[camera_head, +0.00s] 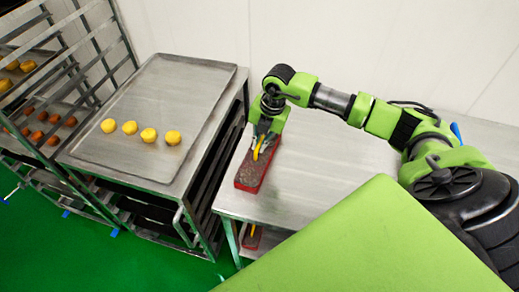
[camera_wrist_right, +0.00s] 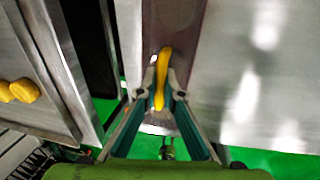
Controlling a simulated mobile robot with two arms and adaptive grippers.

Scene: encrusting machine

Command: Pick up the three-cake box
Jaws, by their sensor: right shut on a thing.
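A long red box (camera_head: 247,180) with a brown, patterned top lies along the left part of the steel table in the head view. I cannot count any cakes in it. A yellow strip (camera_head: 257,150) stands out on its top. My right gripper (camera_head: 263,139) comes from above over the far part of the box. In the wrist view, the fingers (camera_wrist_right: 160,92) of this gripper close around the yellow strip (camera_wrist_right: 162,72), with the brown box top (camera_wrist_right: 175,22) behind it. I cannot tell whether the box is off the table. My left gripper is not in view.
The steel table (camera_head: 325,190) is clear right of the box. Left of it, a cart carries a tray (camera_head: 165,95) with several yellow cakes (camera_head: 148,135). A rack (camera_head: 90,50) stands at far left. A similar red box (camera_head: 251,238) sits below the table top.

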